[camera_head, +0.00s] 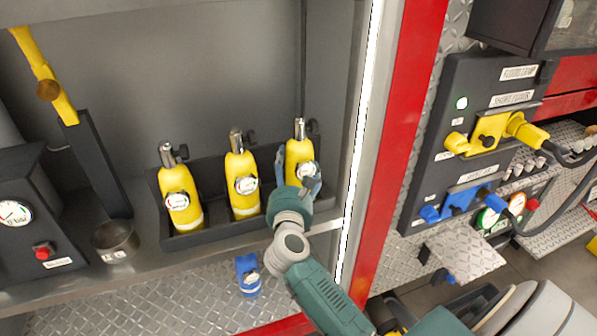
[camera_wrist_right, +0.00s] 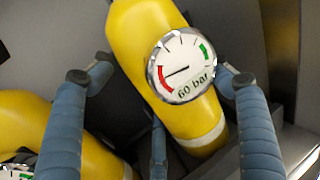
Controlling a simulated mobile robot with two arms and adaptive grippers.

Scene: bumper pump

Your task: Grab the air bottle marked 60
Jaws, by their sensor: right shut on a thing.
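Three yellow air bottles stand in a dark rack (camera_head: 200,238) on the shelf. The rightmost one, the air bottle marked 60 (camera_head: 298,150), has a round gauge that reads "60 bar" in the right wrist view (camera_wrist_right: 165,25). My right gripper (camera_head: 298,172) is shut on this bottle, with its blue fingers around the body near the gauge. The bottle is still in the rack, slightly tilted in the picture. The other bottles are the left one (camera_head: 180,195) and the middle one (camera_head: 242,190). My left gripper is not in view.
A red-edged frame post (camera_head: 405,120) rises right of the rack. A panel with yellow and blue connectors (camera_head: 475,145) is beyond it. A small blue item (camera_head: 248,275) is below the shelf edge.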

